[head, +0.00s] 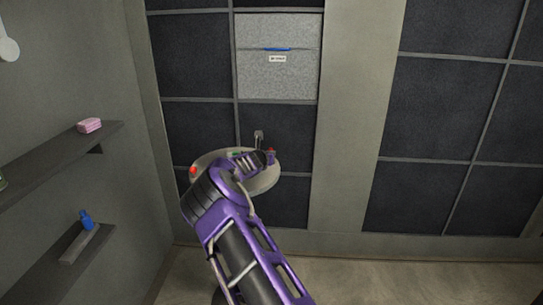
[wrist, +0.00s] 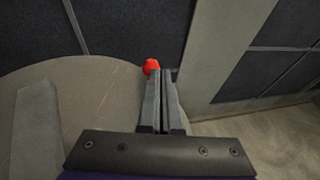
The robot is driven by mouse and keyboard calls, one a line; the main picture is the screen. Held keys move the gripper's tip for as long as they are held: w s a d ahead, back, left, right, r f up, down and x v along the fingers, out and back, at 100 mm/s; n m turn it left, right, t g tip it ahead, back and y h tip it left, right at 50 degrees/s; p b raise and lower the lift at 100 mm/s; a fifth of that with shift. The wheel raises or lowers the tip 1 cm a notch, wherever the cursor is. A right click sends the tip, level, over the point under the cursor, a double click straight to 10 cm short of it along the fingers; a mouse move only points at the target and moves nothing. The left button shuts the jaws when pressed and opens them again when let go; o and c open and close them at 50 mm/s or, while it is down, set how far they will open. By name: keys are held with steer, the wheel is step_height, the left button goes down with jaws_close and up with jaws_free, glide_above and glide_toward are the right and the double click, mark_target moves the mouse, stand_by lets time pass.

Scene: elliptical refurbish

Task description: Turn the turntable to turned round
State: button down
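The turntable (head: 267,183) is a round pale grey disc low by the dark panelled wall in the head view, partly hidden by my purple arm. It also fills the left of the wrist view (wrist: 100,97). A red knob (head: 193,170) sits at its left rim. Another red piece (head: 271,152) shows at its right side, by my gripper (head: 267,160). In the wrist view a red ball (wrist: 152,66) shows just past the fingertips, at the disc's rim. My gripper (wrist: 160,74) has its fingers together with nothing visible between them. Whether it touches the ball I cannot tell.
A grey flat-topped shape (wrist: 37,125) lies at the left of the wrist view. A grey wall box (head: 277,82) is above the turntable. Shelves on the left wall hold a pink item (head: 89,125) and a blue bottle (head: 86,219). The floor at right is clear.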

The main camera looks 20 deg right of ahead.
steer(key=shift+w+d, duration=0.1)
steer(key=shift+w, duration=0.6)
steer(key=shift+w+n+t+y, duration=0.5)
steer(key=shift+w+n+y, duration=0.25)
steer(key=shift+w, duration=0.45)
steer(key=shift+w+a, duration=0.25)
steer(key=shift+w, duration=0.45)
